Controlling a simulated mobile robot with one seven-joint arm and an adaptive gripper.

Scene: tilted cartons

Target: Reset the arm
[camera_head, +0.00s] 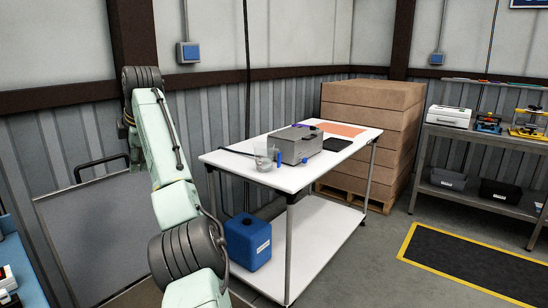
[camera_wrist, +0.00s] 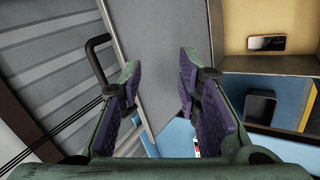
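My gripper (camera_wrist: 158,85) shows in the wrist view with its two fingers wide apart. Their purple pads face each other and nothing is between them. Beyond the gap is a plain grey panel (camera_wrist: 165,45). In the head view my pale green arm rises at the left, bent, and my gripper itself is not visible there.
A white table (camera_head: 250,166) holds a grey box (camera_head: 300,147), a clear cup (camera_head: 263,161) and an orange sheet (camera_head: 340,129). A blue container (camera_head: 247,243) sits below. Stacked cartons (camera_head: 365,130) and a metal shelf (camera_head: 485,133) stand behind. The grey panel (camera_head: 100,235) leans left near my arm.

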